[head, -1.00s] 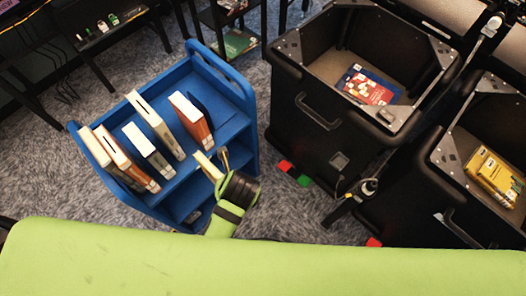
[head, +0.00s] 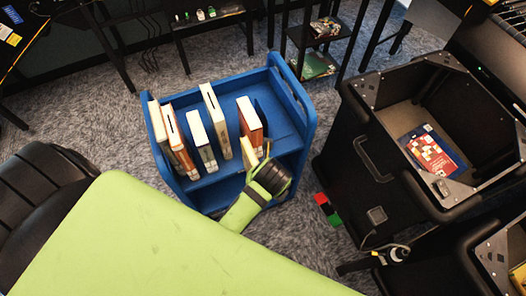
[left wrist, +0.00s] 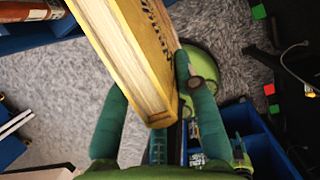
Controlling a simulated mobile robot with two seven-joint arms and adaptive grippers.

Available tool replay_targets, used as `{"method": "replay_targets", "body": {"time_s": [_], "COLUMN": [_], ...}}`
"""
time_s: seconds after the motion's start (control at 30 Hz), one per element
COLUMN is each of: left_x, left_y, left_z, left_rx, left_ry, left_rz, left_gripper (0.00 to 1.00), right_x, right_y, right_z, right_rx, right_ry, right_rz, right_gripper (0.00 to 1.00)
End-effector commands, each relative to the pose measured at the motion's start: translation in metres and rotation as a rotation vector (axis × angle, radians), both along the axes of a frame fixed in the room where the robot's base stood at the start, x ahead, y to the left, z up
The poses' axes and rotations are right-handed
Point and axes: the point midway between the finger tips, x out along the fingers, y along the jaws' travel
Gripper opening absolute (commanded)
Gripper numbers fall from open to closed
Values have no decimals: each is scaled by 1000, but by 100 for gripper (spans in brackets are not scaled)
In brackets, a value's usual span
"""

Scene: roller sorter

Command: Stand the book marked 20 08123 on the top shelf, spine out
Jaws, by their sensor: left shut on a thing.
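My left gripper (head: 258,163) is shut on a yellow-covered book (left wrist: 128,55), which fills the middle of the left wrist view between the green fingers. Its pale page edges and part of its yellow cover show; I cannot read the mark. In the head view a small cream part of this book (head: 248,153) shows by the fingers, over the near edge of the blue cart (head: 285,112). The cart's top shelf carries several upright books, including a tall white one (head: 216,122) and an orange-red one (head: 252,124). My right gripper is not in view.
The top shelf is bare right of the orange-red book, with a narrow gap between it and the tall white book. A black bin (head: 360,165) holding a red and blue book (head: 432,153) stands to the right. A black rack (head: 330,40) is behind the cart.

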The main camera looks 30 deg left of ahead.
Motion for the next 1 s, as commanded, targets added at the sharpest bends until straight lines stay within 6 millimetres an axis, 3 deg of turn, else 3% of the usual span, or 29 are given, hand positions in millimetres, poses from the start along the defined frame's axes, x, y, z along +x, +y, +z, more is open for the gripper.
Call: {"method": "replay_targets", "body": {"time_s": [1.0], "left_x": [67], "left_y": [78], "left_z": [0], "left_rx": [1], "left_ry": [-5], "left_rz": [2], "left_gripper": [0], "right_x": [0], "right_y": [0], "right_z": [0], "right_rx": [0], "right_ry": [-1], "right_rz": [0], "right_gripper": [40]}}
